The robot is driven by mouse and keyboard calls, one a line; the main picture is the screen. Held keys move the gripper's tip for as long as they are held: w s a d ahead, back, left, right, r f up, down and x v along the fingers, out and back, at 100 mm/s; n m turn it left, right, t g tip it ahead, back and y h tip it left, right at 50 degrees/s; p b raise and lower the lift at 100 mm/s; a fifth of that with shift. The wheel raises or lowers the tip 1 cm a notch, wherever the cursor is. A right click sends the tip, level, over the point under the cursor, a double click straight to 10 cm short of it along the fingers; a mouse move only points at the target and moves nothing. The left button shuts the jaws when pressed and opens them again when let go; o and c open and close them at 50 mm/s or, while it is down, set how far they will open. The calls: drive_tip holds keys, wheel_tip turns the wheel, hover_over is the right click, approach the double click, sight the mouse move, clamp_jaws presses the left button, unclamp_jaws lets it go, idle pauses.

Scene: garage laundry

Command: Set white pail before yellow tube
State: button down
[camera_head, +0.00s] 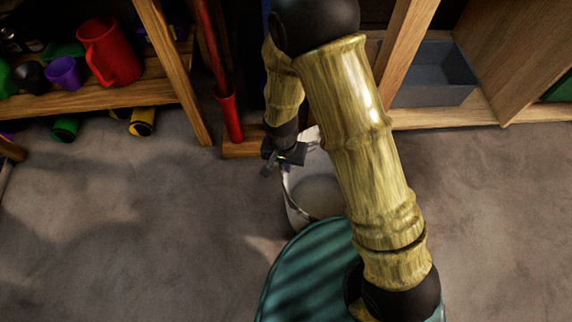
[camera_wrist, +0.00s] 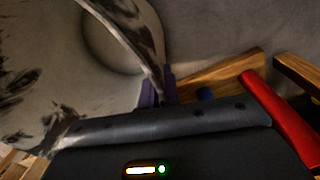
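The white pail (camera_head: 300,197) is in the middle of the head view, partly hidden behind my arm. In the wrist view the pail (camera_wrist: 35,60) fills the upper left, pale with dark patches. My gripper (camera_head: 284,160) is at the pail's upper left rim. In the wrist view its purple fingers (camera_wrist: 159,92) stand close on either side of the rim and look shut on it. I cannot tell whether the pail touches the floor. The yellow tube (camera_head: 142,122) lies on the floor at left, under the shelf's front edge, its dark end facing out.
A green tube (camera_head: 66,129) lies left of the yellow one. A wooden shelf (camera_head: 95,97) holds a red jug (camera_head: 110,52) and a purple cup (camera_head: 63,72). A red pole (camera_head: 229,115) stands between the pail and a shelf post. The floor (camera_head: 130,220) at left is clear.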

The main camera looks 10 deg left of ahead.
drive_tip(key=c, duration=1.6)
unclamp_jaws()
drive_tip(key=shift+f, duration=0.1)
drive_tip(key=shift+c, duration=0.2)
wheel_tip(320, 180, up, 12)
drive_tip(key=p, duration=0.8)
drive_tip(key=shift+a, duration=0.35)
